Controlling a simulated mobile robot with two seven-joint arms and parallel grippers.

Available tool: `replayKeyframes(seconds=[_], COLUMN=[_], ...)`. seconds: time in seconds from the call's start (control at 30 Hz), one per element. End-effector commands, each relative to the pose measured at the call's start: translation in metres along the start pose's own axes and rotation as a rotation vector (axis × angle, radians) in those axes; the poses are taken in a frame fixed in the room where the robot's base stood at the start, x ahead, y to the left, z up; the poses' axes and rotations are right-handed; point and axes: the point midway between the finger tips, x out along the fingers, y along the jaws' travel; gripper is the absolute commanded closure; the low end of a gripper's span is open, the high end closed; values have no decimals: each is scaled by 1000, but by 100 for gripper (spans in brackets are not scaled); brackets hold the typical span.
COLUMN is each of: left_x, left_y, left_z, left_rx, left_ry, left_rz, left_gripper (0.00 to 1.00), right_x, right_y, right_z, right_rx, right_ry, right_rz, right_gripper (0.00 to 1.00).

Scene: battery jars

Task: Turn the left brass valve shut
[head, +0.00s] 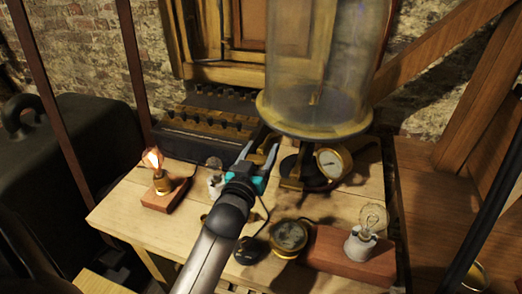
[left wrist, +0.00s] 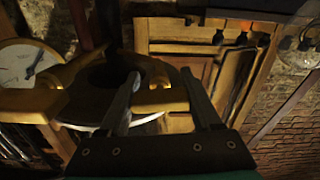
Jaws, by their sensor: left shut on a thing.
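My left gripper (head: 262,147) reaches up to the near left side of the large glass jar (head: 312,75), just below its brass rim. Its two grey fingers stand a little apart; they also show in the left wrist view (left wrist: 165,85). A brass-coloured piece (left wrist: 156,97), which I take for the left brass valve, shows between the fingers at the jar's base, and the grip is on it. The valve's shape and how far it is turned are largely hidden by the fingers in the head view. My right gripper is not in view.
A pressure gauge (head: 330,163) sits right of the gripper. A lit bulb on a wooden block (head: 163,197) stands at the left, an unlit bulb (head: 367,228) at the right. A round brass meter (head: 289,236) is in front. A dark rack (head: 212,125) stands behind.

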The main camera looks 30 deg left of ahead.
Motion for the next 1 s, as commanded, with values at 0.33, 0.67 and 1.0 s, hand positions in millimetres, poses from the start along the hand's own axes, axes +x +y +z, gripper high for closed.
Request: replayKeyframes(seconds=[0.33, 0.67, 1.0], left_x=[0, 1, 1], left_y=[0, 0, 0], left_z=[-1, -1, -1], left_rx=[26, 136, 134], left_ry=[0, 2, 2], left_rz=[0, 0, 0], left_gripper=[91, 91, 9], right_x=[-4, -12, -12], right_y=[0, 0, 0], right_z=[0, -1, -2], right_rx=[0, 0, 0], right_ry=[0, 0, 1], right_rz=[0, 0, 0], right_gripper=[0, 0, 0])
